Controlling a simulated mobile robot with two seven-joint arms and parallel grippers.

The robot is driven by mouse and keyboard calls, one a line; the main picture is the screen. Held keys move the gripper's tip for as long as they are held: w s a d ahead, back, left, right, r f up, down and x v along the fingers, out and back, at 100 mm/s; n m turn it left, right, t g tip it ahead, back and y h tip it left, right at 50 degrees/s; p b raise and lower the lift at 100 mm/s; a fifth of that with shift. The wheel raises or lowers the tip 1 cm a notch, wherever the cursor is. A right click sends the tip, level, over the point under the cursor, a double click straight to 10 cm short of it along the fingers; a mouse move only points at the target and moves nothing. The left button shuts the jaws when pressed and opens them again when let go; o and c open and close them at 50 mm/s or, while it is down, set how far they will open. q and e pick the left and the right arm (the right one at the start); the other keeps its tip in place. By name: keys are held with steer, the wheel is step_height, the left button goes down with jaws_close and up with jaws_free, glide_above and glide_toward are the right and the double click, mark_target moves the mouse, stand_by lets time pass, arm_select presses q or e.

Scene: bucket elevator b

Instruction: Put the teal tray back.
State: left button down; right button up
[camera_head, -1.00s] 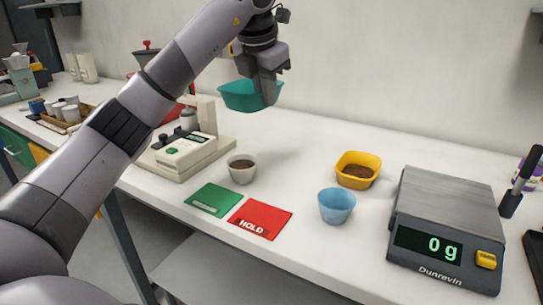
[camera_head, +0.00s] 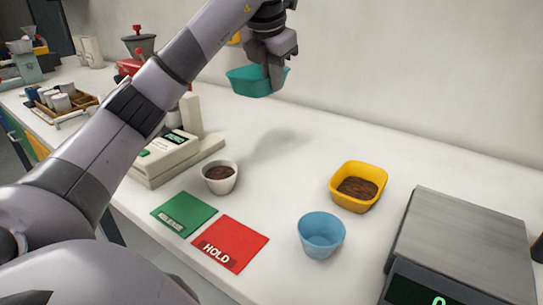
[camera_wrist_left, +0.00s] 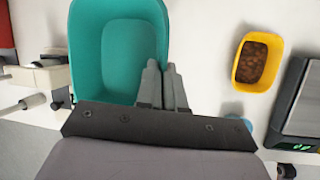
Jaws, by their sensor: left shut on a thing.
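The teal tray (camera_head: 252,82) is held above the white counter by my left gripper (camera_head: 272,75), whose jaws are shut on its right-hand wall. In the left wrist view the tray (camera_wrist_left: 118,30) looks empty inside, and the fingers of my left gripper (camera_wrist_left: 163,82) clasp its edge. The tray's shadow lies on the bare counter below, so it is clear of the surface. My right gripper is not in view.
A white cup of brown grounds (camera_head: 220,175) stands near the green card (camera_head: 184,213) and red HOLD card (camera_head: 230,243). A yellow tray with brown contents (camera_head: 357,170), a blue cup (camera_head: 321,235) and a scale (camera_head: 470,245) stand to the right. The back middle counter is clear.

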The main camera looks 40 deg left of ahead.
arm_select(q)
step_height(320, 180, down, 19)
steer(key=shift+s+r+b, duration=0.1)
steer(key=shift+r+b, duration=0.05)
steer(key=shift+b, duration=1.1)
steer(key=c, duration=1.7)
jaws_free()
steer(key=o, duration=0.4)
steer(key=shift+o, duration=0.2)
steer(key=shift+s+r, duration=0.1)
steer(key=shift+r, duration=0.4)
steer(key=p+v, duration=0.1)
steer(key=v, duration=1)
